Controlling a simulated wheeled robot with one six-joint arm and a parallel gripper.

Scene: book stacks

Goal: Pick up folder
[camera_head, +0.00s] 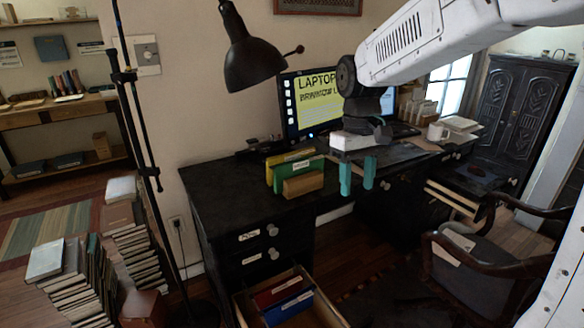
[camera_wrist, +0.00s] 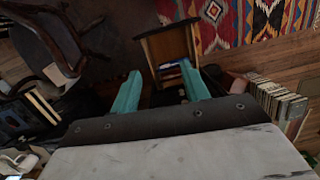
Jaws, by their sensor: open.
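On the black desk (camera_head: 225,195) stand upright folders: a green folder (camera_head: 284,171) with a yellow folder (camera_head: 290,157) beside it, and a tan block-like item (camera_head: 303,184) in front. An open drawer (camera_head: 245,306) at the desk's lower front holds a red folder (camera_head: 277,291) and a blue folder (camera_head: 288,308). My gripper (camera_head: 357,186) hangs to the right of the green folder, apart from it, with its two teal fingers spread and nothing between them. In the wrist view my gripper (camera_wrist: 161,78) points toward the open drawer (camera_wrist: 165,30), where small red and blue items show.
A black lamp (camera_head: 255,65) and a monitor (camera_head: 318,100) stand behind the folders. Book stacks (camera_head: 75,275) and a thin black pole (camera_head: 135,130) stand at left.

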